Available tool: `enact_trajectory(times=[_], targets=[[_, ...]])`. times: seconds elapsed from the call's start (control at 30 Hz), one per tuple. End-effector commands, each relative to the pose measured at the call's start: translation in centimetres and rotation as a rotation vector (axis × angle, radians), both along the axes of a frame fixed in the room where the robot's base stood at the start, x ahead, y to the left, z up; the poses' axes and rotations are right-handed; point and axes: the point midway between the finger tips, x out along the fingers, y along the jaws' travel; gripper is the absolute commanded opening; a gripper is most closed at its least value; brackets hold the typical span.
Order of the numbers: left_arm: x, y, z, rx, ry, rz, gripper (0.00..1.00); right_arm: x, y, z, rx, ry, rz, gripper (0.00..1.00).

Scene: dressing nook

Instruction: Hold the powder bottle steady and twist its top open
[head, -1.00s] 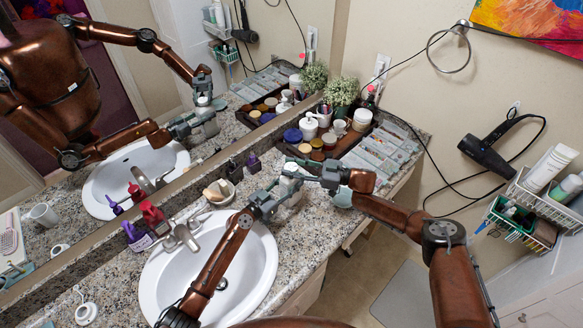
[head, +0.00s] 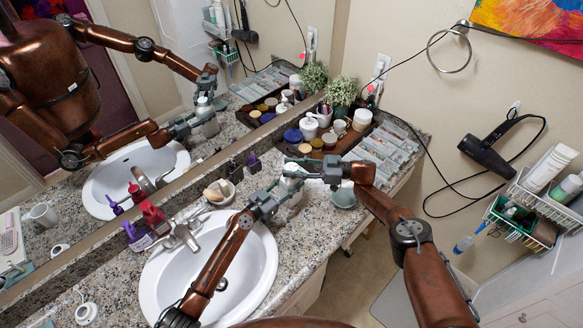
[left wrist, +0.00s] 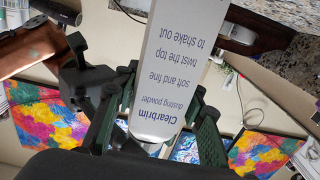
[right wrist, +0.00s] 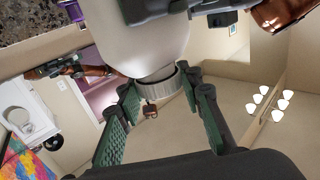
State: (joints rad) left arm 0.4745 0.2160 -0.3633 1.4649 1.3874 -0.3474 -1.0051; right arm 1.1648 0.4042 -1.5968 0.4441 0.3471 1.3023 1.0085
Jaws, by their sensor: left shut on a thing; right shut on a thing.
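The powder bottle (head: 294,183) stands upright over the counter beside the sink, largely hidden by my grippers. In the left wrist view its white body (left wrist: 180,70) shows a "Clearbrim dusting powder" label, upside down in that picture. My left gripper (left wrist: 160,103) is shut on the body, one finger on each side; it shows in the head view (head: 281,190). My right gripper (head: 297,168) is above it, shut on the grey ribbed top (right wrist: 158,86). In the right wrist view its fingers (right wrist: 160,82) flank that top. Whether the top has turned cannot be told.
The white sink (head: 210,268) and tap (head: 183,232) are at left, with red and purple bottles behind. A dark tray of jars (head: 330,148) and a palette tray (head: 385,150) lie beyond the grippers. The mirror runs along the back.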

Motion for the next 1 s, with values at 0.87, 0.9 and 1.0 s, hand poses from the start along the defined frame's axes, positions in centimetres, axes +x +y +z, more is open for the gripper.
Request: enact_trajectory(times=[0.87, 0.9, 1.0], targets=[[0.1, 0.2, -0.1, 0.001, 0.001, 0.003, 0.04, 0.0, -1.8, -0.1, -0.001, 0.001, -0.006, 0.52], [0.1, 0.2, -0.1, 0.001, 0.001, 0.003, 0.04, 0.0, -2.5, -0.1, -0.001, 0.001, -0.007, 0.52], [0.1, 0.2, -0.1, 0.001, 0.001, 0.003, 0.04, -0.2, -4.6, -0.1, -0.002, 0.000, -0.008, 0.52]])
